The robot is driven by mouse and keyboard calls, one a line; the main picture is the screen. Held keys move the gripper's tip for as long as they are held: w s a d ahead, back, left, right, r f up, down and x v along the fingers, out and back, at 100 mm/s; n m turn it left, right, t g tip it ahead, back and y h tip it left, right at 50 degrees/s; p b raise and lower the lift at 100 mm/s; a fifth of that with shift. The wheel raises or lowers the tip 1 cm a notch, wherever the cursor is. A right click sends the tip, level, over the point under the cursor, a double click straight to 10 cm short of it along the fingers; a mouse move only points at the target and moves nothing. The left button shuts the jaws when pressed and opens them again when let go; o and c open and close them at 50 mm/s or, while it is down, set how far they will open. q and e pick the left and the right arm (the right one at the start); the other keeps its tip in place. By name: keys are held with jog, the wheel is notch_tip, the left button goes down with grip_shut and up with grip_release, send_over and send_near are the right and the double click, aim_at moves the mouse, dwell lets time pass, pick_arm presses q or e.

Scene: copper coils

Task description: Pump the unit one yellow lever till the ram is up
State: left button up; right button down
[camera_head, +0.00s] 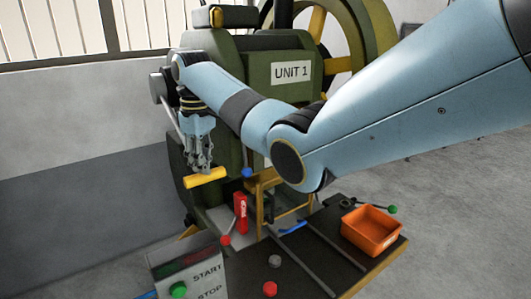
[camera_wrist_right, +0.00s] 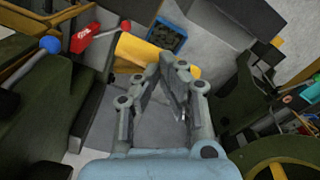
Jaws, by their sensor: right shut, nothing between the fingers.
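The yellow lever's grip (camera_head: 205,178) is a thick bar, lying nearly level at the left side of the green machine marked UNIT 1 (camera_head: 290,72). A grey rod runs up from near it along the machine's side. My right gripper (camera_head: 203,168) points down at the grip, shut and empty, its tips at or just above the bar; I cannot tell whether they touch. In the right wrist view, the shut fingers (camera_wrist_right: 170,62) cover the middle of the yellow grip (camera_wrist_right: 138,50). The ram is not clearly identifiable. My left gripper is not in view.
A start/stop box (camera_head: 188,270) stands at the front left. A dark bench holds an orange tray (camera_head: 371,230). Floor to the left is clear.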

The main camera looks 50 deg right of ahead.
jog(key=shift+s+f, duration=0.1)
jog(key=shift+f, duration=0.6)
jog(key=f+b, duration=0.1)
jog(key=w+f+b, duration=0.1)
jog(key=f+b, duration=0.1)
jog(key=w+f+b, duration=0.1)
jog(key=f+b, duration=0.1)
jog(key=shift+d+f, duration=0.15)
jog(key=shift+d, duration=0.15)
jog(key=shift+f, duration=0.1)
